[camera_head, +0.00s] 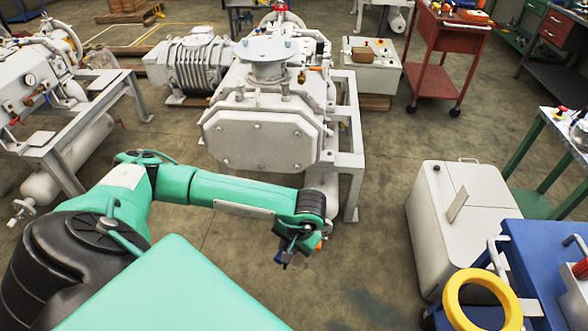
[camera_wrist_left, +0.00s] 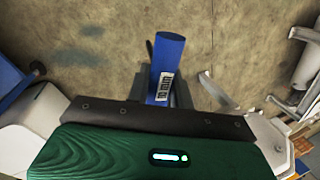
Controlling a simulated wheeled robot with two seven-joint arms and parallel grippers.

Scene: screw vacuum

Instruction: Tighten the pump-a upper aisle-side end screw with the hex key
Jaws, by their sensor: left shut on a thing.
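My left gripper (camera_head: 291,250) hangs at the end of the green arm, in front of and below the central pump. It is shut on a blue-handled tool (camera_wrist_left: 168,60), which appears to be the hex key. The handle has a white printed label and sticks out between the dark jaws; its metal shaft is not clearly visible. The central white pump (camera_head: 260,138) has a flat end cover facing me with several small screws around its edge. The gripper is apart from the cover. I cannot tell which screw is loose. My right gripper is not in view.
A second pump on a white frame (camera_head: 70,110) stands at the left. A white cabinet (camera_head: 465,215), a blue cart (camera_head: 540,260) and a yellow ring (camera_head: 482,300) are at the right. A red trolley (camera_head: 447,50) stands behind. The floor between pump and cabinet is clear.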

